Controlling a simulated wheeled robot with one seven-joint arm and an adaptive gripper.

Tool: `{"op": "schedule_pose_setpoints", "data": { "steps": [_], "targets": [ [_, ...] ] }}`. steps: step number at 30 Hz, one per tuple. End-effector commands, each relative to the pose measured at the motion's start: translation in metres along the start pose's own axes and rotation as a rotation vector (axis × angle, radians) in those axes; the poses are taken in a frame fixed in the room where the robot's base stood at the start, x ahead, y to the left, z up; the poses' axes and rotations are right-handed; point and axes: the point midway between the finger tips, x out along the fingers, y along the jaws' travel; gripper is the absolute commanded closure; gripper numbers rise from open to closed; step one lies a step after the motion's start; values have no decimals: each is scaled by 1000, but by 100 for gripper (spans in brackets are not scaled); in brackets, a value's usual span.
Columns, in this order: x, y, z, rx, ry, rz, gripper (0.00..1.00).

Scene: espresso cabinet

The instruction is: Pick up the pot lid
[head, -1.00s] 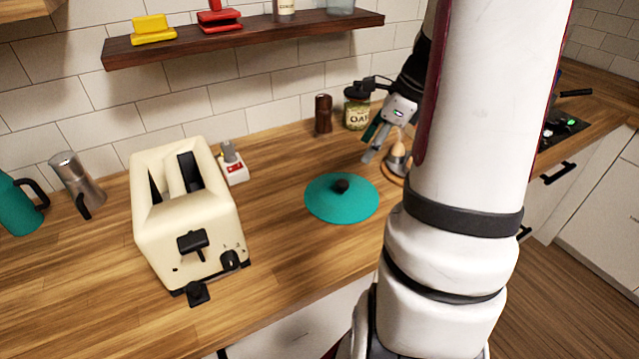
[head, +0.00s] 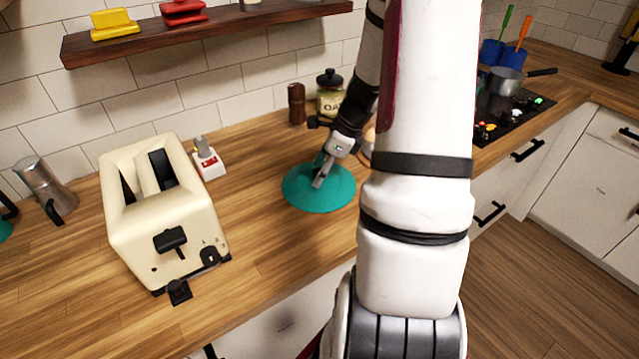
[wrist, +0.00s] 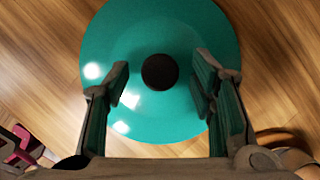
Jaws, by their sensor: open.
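The pot lid (head: 330,197) is a teal disc with a dark round knob, lying flat on the wooden counter right of the toaster. In the wrist view the lid (wrist: 160,30) fills the upper middle, with its black knob (wrist: 160,72) at the centre. My gripper (head: 319,180) is over the lid in the head view and hides its knob there. In the wrist view my gripper (wrist: 160,80) is open, with one finger on each side of the knob and a gap to both. I cannot tell how high the fingertips are above the lid.
A cream toaster (head: 170,215) stands left of the lid. A red and white item (head: 208,160), a dark brown grinder (head: 297,104) and an oat jar (head: 328,95) stand behind. A wooden shelf (head: 220,35) is on the wall. The counter in front of the lid is clear.

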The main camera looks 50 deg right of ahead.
Motion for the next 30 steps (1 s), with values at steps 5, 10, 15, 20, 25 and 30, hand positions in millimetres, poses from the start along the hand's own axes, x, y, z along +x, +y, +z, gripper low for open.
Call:
{"op": "schedule_pose_setpoints", "data": {
  "steps": [5, 10, 15, 20, 25, 30],
  "targets": [
    [6, 0, 0, -1, 0, -1, 49],
    [6, 0, 0, -1, 0, -1, 56],
    [6, 0, 0, -1, 0, -1, 95],
    [6, 0, 0, -1, 0, -1, 100],
    [5, 0, 0, -2, 0, -1, 100],
    [0, -1, 3, -2, 0, -3, 100]
  ]
}}
